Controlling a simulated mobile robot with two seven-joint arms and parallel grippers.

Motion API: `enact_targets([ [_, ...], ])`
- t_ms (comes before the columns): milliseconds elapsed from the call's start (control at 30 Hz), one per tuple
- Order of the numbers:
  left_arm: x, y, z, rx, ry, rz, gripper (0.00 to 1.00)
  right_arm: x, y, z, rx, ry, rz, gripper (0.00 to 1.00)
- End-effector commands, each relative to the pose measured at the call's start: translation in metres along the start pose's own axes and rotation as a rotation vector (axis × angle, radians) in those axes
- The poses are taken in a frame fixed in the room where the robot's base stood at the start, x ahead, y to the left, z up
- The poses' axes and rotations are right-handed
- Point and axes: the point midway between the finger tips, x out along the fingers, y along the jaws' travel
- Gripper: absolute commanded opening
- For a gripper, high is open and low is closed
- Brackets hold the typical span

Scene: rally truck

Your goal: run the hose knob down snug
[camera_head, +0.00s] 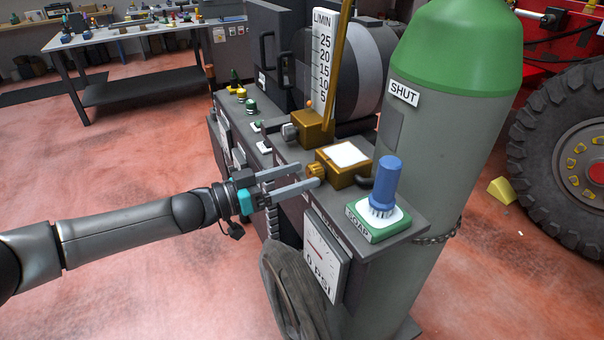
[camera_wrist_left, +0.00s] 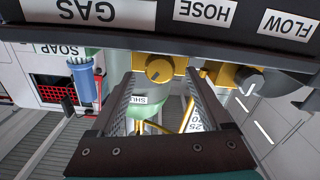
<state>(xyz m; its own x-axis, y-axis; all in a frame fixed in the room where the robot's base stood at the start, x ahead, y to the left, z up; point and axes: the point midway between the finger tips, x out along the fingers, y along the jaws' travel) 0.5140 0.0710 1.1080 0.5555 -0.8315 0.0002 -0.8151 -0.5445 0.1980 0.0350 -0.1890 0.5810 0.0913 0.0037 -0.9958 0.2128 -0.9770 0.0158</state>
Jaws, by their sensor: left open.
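A brass knob (camera_head: 316,170) with a ridged rim sits on the front of a brass block (camera_head: 345,178) on the cart's top. In the left wrist view the knob (camera_wrist_left: 159,69) faces me, near the HOSE label (camera_wrist_left: 203,11). My left gripper (camera_head: 311,177) comes in from the left. Its jaws are open, with one finger on each side of the knob and a gap visible on both sides in the wrist view (camera_wrist_left: 160,84). Whether the tips reach past the knob's face is hard to tell. My right gripper is not in view.
A grey knob (camera_head: 289,131) on a second brass block is close behind. A soap block (camera_head: 367,230) with a blue brush (camera_head: 384,185) stands to the right, before the green-topped cylinder (camera_head: 450,130). A PSI gauge (camera_head: 325,255) and coiled hose (camera_head: 290,285) hang below.

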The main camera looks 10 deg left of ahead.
Motion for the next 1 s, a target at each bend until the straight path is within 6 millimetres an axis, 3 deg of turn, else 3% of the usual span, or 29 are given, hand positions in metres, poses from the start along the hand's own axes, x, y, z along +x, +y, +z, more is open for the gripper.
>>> enact_targets([
  [200, 0.0127, -0.0003, -0.0002, 0.001, 0.000, -0.001, 0.81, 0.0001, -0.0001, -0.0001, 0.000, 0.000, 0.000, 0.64],
  [467, 0.0134, -0.0002, 0.0000, 0.001, -0.001, -0.001, 0.81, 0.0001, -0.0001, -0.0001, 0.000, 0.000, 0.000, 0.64],
  [1000, 0.0130, -0.0001, 0.0002, 0.000, -0.001, -0.001, 0.21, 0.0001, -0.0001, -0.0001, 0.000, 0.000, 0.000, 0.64],
])
